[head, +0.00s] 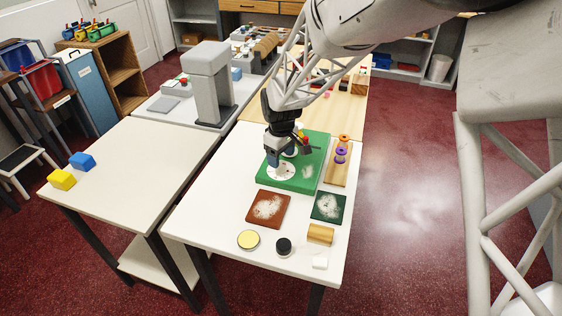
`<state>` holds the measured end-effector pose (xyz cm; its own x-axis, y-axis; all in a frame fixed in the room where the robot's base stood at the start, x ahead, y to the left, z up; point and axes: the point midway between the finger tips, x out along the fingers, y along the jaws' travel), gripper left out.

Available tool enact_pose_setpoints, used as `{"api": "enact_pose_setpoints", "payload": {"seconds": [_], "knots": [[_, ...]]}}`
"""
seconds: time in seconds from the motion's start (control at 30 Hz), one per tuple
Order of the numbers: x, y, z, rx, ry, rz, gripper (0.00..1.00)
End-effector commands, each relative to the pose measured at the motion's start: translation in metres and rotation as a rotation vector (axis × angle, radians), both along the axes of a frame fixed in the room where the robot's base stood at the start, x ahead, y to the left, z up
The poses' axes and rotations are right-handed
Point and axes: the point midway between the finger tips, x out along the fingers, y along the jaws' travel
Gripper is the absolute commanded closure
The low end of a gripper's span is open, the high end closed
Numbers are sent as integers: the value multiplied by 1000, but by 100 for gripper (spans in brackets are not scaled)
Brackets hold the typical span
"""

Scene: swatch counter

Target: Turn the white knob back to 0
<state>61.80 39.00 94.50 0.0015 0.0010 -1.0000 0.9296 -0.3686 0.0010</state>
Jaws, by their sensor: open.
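A green panel (312,157) lies on the white table in the middle of the view. A round white dial (281,172) with small dark marks is on its front left part. My gripper (273,163) points down at this dial from above and covers its back left part. The jaws are open, but the space between them is too small to see clearly. I cannot tell the knob apart from the dial, or whether the fingers touch it. The dial's numbers are too small to read.
A brown square (268,208) and a dark green square (329,207), both with white patches, lie in front of the panel. A yellow-topped round tin (248,240), a black knob-like piece (283,246) and a wooden block (320,234) stand nearer. A wooden strip (335,175) with colored rings is right of the panel.

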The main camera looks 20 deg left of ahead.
Motion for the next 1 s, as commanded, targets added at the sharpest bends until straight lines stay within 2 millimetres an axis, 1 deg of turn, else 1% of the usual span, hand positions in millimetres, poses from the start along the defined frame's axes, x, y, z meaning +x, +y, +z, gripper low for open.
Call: {"api": "enact_pose_setpoints", "payload": {"seconds": [0.03,0.2,0.4,1.0], "knots": [[0,0,8,1,-1,0,35],[0,0,27,-1,0,0,35],[0,0,40,0,0,0,35],[-1,-3,44,0,0,-5,35]]}}
